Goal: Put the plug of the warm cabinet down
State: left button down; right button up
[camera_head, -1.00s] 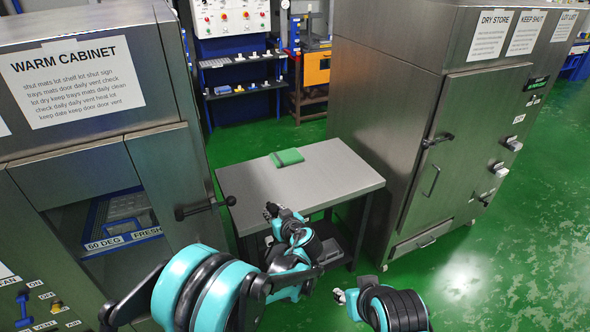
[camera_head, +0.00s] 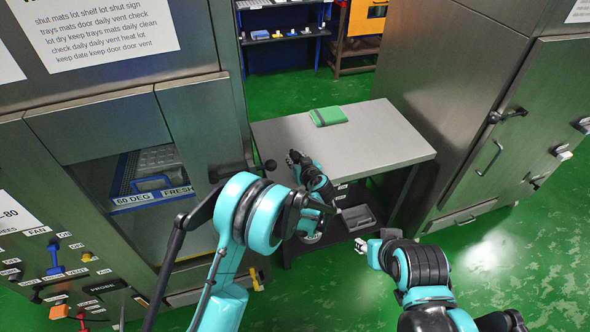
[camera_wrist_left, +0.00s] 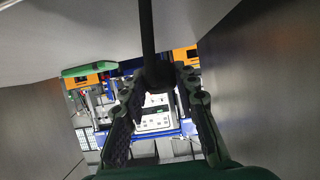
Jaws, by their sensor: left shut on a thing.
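My left gripper (camera_head: 296,157) is over the front left part of the grey table (camera_head: 395,137), near the warm cabinet (camera_head: 190,110). In the left wrist view it is shut on a dark plug (camera_wrist_left: 158,76), and a thick black cord runs from the plug to the top of the picture. In the head view the plug is too small and dark to make out between the fingers. My right gripper (camera_head: 364,247) is low, in front of the table, and its jaws are too small to read.
A green folded cloth (camera_head: 328,116) lies at the table's back; the rest of its top is clear. The warm cabinet's door handle (camera_head: 262,167) juts out left of my left gripper. A steel dry store cabinet (camera_head: 480,120) stands to the right.

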pick_arm(q)
jog(key=shift+w+a+f, duration=0.25)
jog(key=shift+a+f, duration=0.2)
notch_tip(320, 180, down, 4)
jog(key=shift+b, duration=1.2)
jog(key=shift+r, duration=0.2)
jog(key=shift+f, duration=0.2)
jog(key=c, duration=1.2)
grip_release()
jog(key=shift+o, duration=0.2)
jog(key=shift+r, duration=0.1)
